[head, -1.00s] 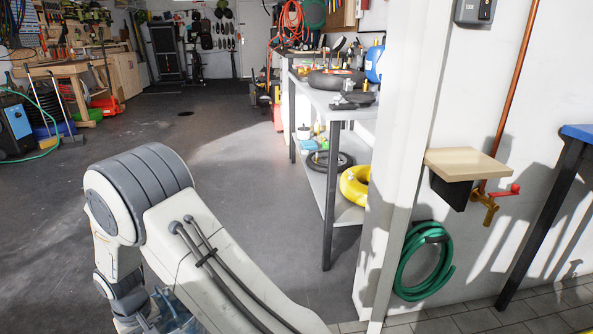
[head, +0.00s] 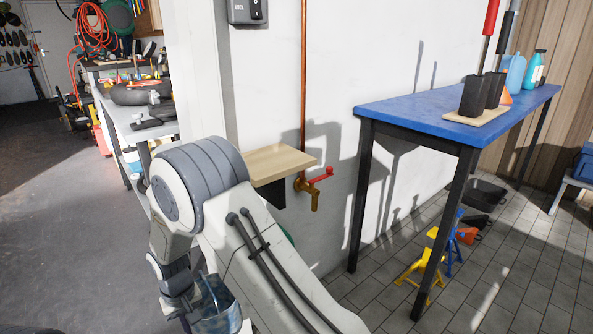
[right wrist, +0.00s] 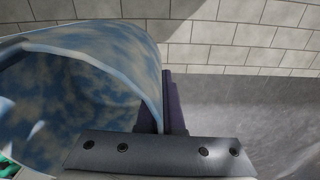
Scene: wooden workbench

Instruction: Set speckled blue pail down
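The speckled blue pail (head: 217,303) hangs at my right gripper, low in the head view and partly hidden by my arm. In the right wrist view the pail (right wrist: 80,75) fills the left side, with its mottled blue wall and curved rim close to the camera. My right gripper (right wrist: 165,102) has its dark fingers together at the pail's rim, with the wall between them. The pail is held off the floor. My left gripper is in neither view.
A blue-topped workbench (head: 420,112) stands at right, holding long-handled tools and bottles. A small wooden shelf (head: 280,163) and a red-handled brass tap (head: 313,188) are on the white wall. Yellow and blue stands (head: 420,270) sit on the tiles under the bench. Open floor lies at left.

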